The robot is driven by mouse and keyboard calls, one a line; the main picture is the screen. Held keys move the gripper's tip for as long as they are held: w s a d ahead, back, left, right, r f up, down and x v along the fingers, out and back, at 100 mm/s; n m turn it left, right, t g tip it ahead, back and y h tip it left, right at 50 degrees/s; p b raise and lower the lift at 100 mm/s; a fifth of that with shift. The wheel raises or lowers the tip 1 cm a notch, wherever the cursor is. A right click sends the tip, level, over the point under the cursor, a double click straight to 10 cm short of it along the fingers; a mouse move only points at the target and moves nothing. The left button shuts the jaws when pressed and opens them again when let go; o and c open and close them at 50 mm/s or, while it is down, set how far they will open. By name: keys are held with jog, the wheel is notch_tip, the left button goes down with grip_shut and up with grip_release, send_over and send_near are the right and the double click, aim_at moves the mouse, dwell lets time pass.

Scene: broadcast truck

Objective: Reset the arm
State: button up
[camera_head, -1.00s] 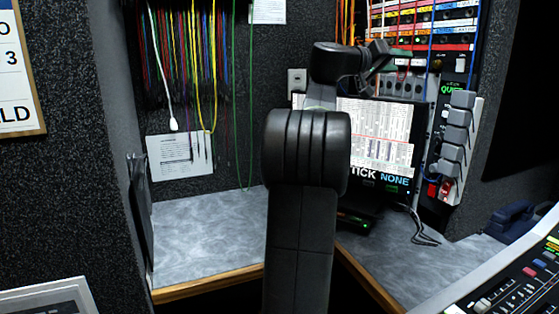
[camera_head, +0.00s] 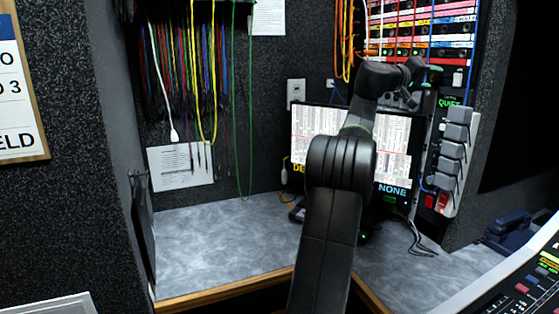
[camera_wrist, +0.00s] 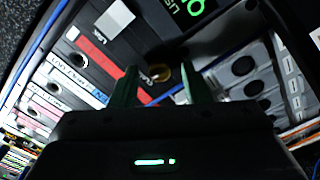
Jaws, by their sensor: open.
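My arm stands in the middle of the head view, raised in front of the monitor. My gripper (camera_head: 426,84) is at the upper right of the arm, small and partly hidden by the wrist. In the wrist view my gripper (camera_wrist: 158,88) shows two dark green fingers spread apart with nothing between them. Beyond the fingers is the rack of labelled panels (camera_wrist: 85,75), with red, white and pink strips. I cannot tell the exact gap between the fingertips and the rack.
A monitor (camera_head: 312,130) stands behind my arm on the grey counter (camera_head: 220,240). Hanging cables (camera_head: 212,80) cover the back wall at left. A column of grey handsets (camera_head: 453,150) is at right, and a mixing console (camera_head: 535,280) at lower right. The left counter is clear.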

jog(key=n+p, duration=0.2)
jog(key=n, duration=0.2)
jog(key=shift+r, duration=0.2)
jog(key=n+p, duration=0.3)
jog(key=n, duration=0.2)
jog(key=shift+r, duration=0.1)
jog(key=n+p, duration=0.4)
jog(key=n, duration=0.1)
jog(key=shift+f+n+p, duration=0.2)
jog(key=shift+n+p, duration=1.15)
jog(key=shift+n, duration=0.45)
